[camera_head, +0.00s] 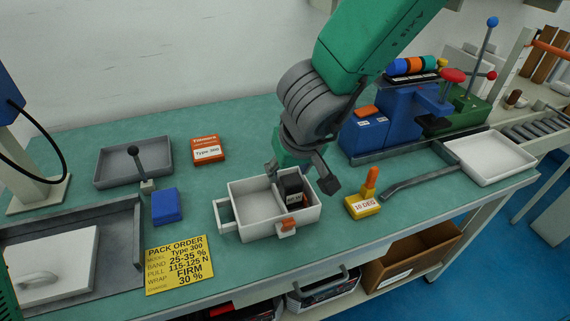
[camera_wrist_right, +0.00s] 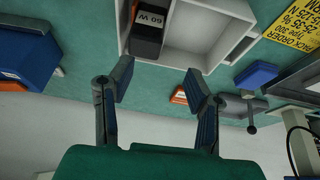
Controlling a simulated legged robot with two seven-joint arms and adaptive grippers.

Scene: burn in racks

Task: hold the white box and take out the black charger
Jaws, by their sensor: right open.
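The white box (camera_head: 249,233) stands on the green bench, open at the top, with a divider and a handle on its left side. It also shows at the top of the wrist view (camera_wrist_right: 190,62). The black charger (camera_head: 292,186) sits in its right-hand compartment; in the wrist view the charger (camera_wrist_right: 147,42) carries a "60 W" label. My right gripper (camera_head: 301,178) is above the box's right half, fingers apart and empty. In the wrist view its fingertips (camera_wrist_right: 158,82) are below the charger in the picture, with nothing between them. My left gripper is not in view.
A yellow "10 DEG" block (camera_head: 362,207) stands right of the box. A yellow pack order card (camera_head: 176,263), a blue block (camera_head: 166,206) and a grey tray (camera_head: 108,169) lie left. Blue machinery (camera_head: 376,124) and a white tray (camera_head: 489,157) are right.

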